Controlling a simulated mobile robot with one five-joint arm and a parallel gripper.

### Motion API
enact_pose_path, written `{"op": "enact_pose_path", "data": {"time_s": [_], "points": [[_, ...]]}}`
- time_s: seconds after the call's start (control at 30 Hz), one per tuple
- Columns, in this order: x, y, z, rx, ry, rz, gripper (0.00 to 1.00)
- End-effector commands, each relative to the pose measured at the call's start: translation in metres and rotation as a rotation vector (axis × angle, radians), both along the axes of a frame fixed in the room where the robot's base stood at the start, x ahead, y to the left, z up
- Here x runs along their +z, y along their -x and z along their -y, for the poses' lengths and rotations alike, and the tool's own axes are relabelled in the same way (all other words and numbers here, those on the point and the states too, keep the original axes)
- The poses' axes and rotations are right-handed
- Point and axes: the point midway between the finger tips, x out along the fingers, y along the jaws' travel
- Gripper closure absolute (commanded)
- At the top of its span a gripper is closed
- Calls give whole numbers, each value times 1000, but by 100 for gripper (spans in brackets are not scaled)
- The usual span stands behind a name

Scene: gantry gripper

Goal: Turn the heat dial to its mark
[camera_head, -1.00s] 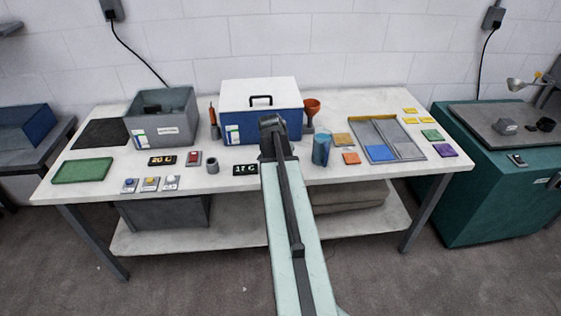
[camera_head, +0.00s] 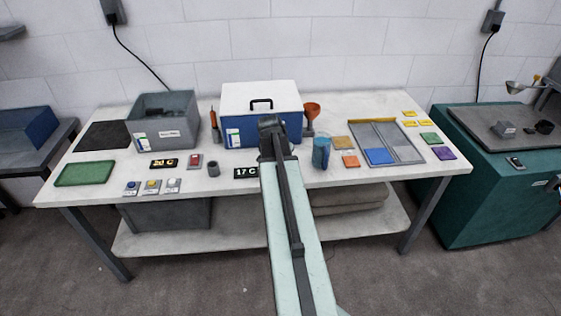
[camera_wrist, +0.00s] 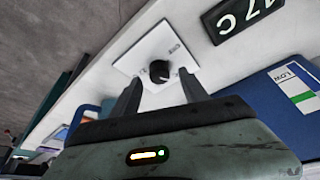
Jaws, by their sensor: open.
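The heat dial (camera_wrist: 159,71) is a small black knob on a white square plate (camera_wrist: 150,45), seen in the wrist view. A small dark printed marking shows on the plate near its upper right edge; it is too small to read. My gripper (camera_wrist: 159,77) is open. Its two dark fingers reach toward the dial, one tip to the left and one to the right, with no clear contact. In the head view my arm hides the dial and plate.
A blue cooler box with white lid (camera_head: 262,97) stands just behind my arm's end; its labelled side (camera_wrist: 290,85) is close at right in the wrist view.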

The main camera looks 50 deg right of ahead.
Motion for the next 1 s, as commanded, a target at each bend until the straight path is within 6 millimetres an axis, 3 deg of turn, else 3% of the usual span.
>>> {"op": "enact_pose_path", "data": {"time_s": [0.03,0.27,0.83,0.93,1.0], "points": [[18,2,-4,1,0,0,48],[53,8,-18,0,-1,0,48],[53,6,-23,5,-1,0,48],[53,-14,-46,52,-1,0,48],[53,-40,-83,121,-1,0,48]]}}
